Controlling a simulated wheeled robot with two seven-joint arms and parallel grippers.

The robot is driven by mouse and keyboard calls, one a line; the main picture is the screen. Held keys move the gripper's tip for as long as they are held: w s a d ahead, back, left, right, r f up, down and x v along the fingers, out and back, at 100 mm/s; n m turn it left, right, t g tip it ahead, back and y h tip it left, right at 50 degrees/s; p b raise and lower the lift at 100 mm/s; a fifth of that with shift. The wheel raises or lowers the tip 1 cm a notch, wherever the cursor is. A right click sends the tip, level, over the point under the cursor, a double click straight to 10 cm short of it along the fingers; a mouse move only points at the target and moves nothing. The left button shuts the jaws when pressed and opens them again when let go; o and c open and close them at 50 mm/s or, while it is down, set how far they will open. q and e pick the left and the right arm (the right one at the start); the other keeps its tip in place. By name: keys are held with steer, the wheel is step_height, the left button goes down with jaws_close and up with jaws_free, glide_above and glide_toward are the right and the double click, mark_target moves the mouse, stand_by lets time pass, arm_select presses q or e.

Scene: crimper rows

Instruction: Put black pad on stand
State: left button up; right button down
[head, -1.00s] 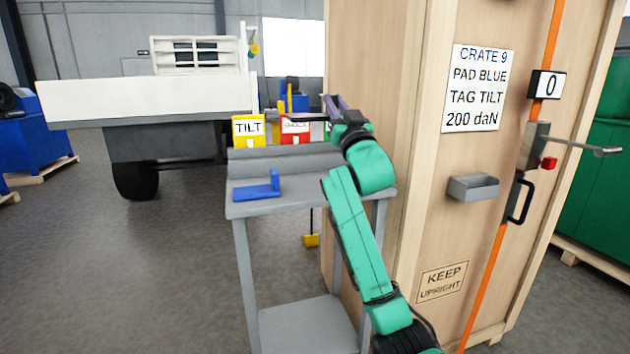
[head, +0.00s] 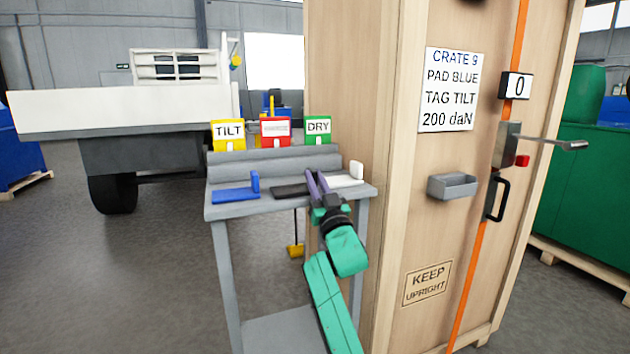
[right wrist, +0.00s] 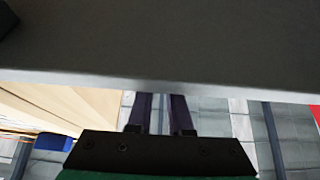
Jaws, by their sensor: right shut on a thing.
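The black pad (head: 290,190) is a flat dark plate between the blue pad (head: 235,194) and the white pad (head: 340,180), at the top of the grey stand (head: 222,211). My right gripper (head: 315,184), with purple fingers, is shut on the black pad at its right end. The fingers hide that end, and I cannot tell whether the pad rests on the stand or hangs just above it. In the right wrist view a large dark grey surface hides the fingertips; I cannot tell what it is. My left gripper is not in view.
Open floor lies to the left.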

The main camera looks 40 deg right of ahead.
steer(key=c, duration=0.8)
jaws_free()
steer(key=shift+c, duration=0.2)
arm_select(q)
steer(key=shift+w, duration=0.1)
arm_select(e)
steer(key=v, duration=0.3)
steer(key=shift+w, duration=0.1)
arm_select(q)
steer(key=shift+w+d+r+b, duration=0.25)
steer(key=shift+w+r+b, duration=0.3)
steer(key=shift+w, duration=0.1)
arm_select(e)
steer(key=v, duration=0.9)
steer(key=shift+r, duration=0.15)
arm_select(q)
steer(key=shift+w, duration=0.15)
